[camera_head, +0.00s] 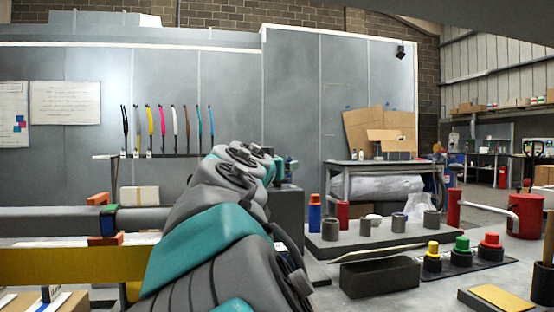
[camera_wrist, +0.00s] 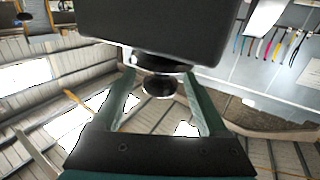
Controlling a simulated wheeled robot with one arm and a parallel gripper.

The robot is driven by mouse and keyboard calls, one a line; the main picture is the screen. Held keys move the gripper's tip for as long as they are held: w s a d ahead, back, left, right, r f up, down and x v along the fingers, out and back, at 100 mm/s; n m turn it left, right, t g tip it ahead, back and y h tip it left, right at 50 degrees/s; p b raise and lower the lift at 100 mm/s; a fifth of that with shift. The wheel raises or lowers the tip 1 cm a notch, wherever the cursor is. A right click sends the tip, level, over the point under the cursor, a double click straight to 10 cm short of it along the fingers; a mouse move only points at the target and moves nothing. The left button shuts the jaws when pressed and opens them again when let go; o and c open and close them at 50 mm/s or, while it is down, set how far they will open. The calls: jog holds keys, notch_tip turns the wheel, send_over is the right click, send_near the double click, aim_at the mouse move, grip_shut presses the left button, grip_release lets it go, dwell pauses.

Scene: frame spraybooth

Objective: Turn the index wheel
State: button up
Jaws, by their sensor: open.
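In the wrist view, my gripper (camera_wrist: 159,76) is open, with one teal finger on each side of a dark round knob (camera_wrist: 160,87). The knob is joined by a short, lighter neck to a large dark block (camera_wrist: 155,28) across the top of the view. The knob may be the index wheel; no marking on it can be read. Clear gaps show between the knob and both fingers, and I cannot tell its depth relative to the fingertips. In the head view, my arm hides most of the gripper, and no wheel can be made out.
A dark grey plinth (camera_head: 290,222) stands behind my arm. A yellow beam (camera_head: 75,267) and grey pipe (camera_head: 50,221) lie left.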

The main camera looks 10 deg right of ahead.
jog(key=shift+p+x, duration=0.3)
jog(key=shift+x, duration=1.05)
jog(key=shift+c, duration=0.4)
grip_shut()
